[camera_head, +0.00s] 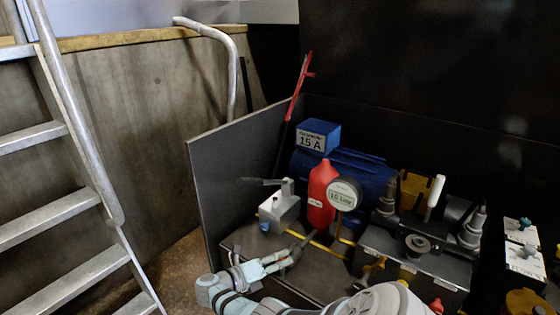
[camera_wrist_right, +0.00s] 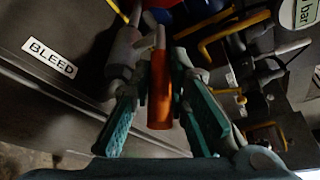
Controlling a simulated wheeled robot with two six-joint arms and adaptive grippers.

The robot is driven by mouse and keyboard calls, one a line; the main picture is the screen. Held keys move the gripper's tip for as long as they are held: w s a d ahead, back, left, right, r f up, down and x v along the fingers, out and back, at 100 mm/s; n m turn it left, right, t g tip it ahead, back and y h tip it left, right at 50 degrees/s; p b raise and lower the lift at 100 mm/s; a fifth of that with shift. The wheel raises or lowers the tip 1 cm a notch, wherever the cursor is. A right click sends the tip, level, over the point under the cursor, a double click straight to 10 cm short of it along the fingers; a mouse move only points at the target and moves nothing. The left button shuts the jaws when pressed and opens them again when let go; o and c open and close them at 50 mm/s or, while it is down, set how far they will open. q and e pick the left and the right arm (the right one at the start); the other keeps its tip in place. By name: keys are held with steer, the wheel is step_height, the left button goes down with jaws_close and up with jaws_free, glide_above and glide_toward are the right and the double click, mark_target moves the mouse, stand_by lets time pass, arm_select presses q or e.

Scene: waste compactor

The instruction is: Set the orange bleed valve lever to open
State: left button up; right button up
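The orange bleed valve lever (camera_wrist_right: 159,92) shows in the right wrist view, with its free end toward the camera. My right gripper (camera_wrist_right: 160,80) has its teal fingers on either side of the lever. The fingers stand apart, with narrow gaps to the lever; contact at the tips is hard to make out. A white BLEED label (camera_wrist_right: 50,58) is on the dark panel to the left. In the head view my right gripper (camera_head: 296,252) is low in front of the pump unit, and the lever cannot be made out there. My left gripper is not in view.
A red bottle (camera_head: 321,197), a round gauge (camera_head: 344,194) and a hand valve block (camera_head: 280,208) stand just behind my right gripper. Yellow pipes (camera_head: 330,249) run close by. A black manifold (camera_head: 415,262) is to the right. A metal ladder (camera_head: 60,215) stands at left.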

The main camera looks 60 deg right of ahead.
steer(key=o, duration=0.4)
steer(key=shift+w+r, duration=0.1)
steer(key=v, duration=1.2)
